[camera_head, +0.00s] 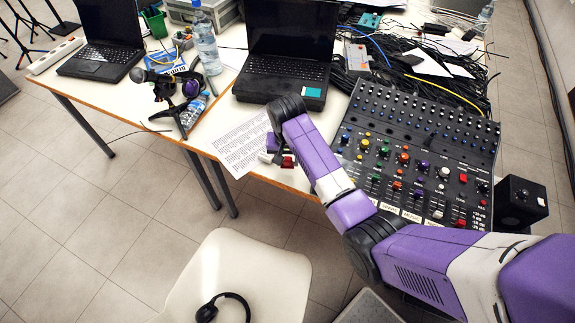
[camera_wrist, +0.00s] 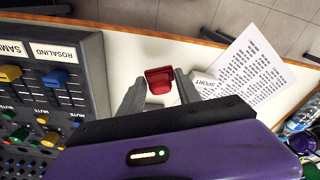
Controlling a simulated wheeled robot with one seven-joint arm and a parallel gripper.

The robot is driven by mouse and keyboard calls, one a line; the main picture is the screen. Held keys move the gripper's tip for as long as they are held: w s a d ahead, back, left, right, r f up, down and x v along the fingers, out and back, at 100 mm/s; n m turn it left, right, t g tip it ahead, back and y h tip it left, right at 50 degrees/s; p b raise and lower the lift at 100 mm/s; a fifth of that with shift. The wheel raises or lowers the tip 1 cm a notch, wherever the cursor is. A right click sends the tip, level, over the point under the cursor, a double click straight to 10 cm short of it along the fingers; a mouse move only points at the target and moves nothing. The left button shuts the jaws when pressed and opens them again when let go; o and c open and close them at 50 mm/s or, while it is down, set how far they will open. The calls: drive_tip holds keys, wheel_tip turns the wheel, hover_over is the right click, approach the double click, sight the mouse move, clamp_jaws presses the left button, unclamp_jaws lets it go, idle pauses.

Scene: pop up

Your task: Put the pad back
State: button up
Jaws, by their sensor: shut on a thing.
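A small red piece, apparently the pad (camera_wrist: 159,82), sits between the fingertips of my gripper (camera_wrist: 158,76) in the wrist view. The gripper is shut on it. In the head view the red pad (camera_head: 288,162) shows at my gripper (camera_head: 281,158), over the table's front edge beside a printed sheet. Whether the pad touches the table is unclear. The mixing console (camera_head: 415,160), with coloured knobs and faders, lies to the right of the gripper. In the wrist view the console (camera_wrist: 45,75) is at the left, with name labels. The pad's place on it is not clearly visible.
An open laptop (camera_head: 285,65), a bottle (camera_head: 204,40) and tangled cables (camera_head: 400,75) crowd the table. A white chair (camera_head: 240,275) stands in front.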

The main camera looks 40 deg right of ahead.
sight(288, 165)
drive_tip(key=shift+f, duration=1.75)
drive_tip(key=shift+f, duration=0.2)
drive_tip(key=o, duration=1.3)
drive_tip(key=shift+r, duration=0.1)
